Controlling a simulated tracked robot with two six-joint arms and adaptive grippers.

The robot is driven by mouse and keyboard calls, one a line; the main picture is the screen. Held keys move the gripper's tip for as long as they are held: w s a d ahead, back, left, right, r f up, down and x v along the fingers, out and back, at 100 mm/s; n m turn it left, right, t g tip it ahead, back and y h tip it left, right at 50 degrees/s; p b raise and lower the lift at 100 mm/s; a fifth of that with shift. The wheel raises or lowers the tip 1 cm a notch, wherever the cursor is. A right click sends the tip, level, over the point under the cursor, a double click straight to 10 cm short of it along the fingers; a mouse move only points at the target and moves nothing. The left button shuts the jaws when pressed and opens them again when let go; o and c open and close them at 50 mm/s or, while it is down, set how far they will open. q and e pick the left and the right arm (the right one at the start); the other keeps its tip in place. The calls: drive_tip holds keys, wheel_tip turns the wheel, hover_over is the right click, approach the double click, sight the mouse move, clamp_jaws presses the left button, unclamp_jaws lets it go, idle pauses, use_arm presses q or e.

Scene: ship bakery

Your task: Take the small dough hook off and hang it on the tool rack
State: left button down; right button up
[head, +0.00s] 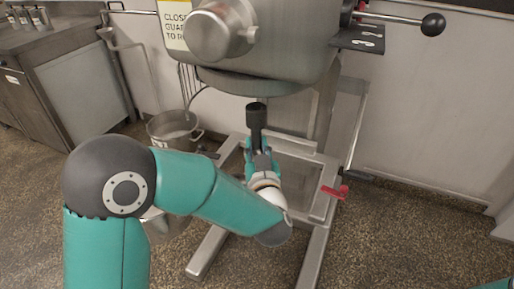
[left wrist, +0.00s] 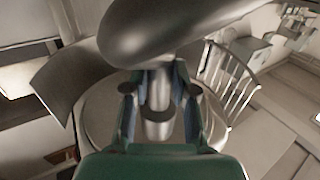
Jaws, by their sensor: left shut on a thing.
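My left gripper (head: 260,146) points up beneath the mixer head (head: 265,55). A dark upright piece (head: 257,115) stands just above its fingers; I take it for part of the hook. In the left wrist view, the fingers (left wrist: 160,112) are shut on the metal shank of the dough hook (left wrist: 165,30), whose thick curved body crosses the top. A dark ring surrounds the shank, and the mixer's round underside lies behind. I cannot tell whether the shank is still seated in the mixer. My right gripper is out of view. I cannot make out the tool rack.
A metal bucket (head: 172,128) is at the left. A black-knobbed lever (head: 433,25) sticks out right. The wire guard (left wrist: 232,75) is close to the gripper.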

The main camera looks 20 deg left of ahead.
sight(257, 134)
use_arm(q)
drive_tip(key=shift+r+p, duration=1.1)
drive_tip(key=shift+r, duration=0.7)
drive_tip(key=shift+s+d, duration=0.1)
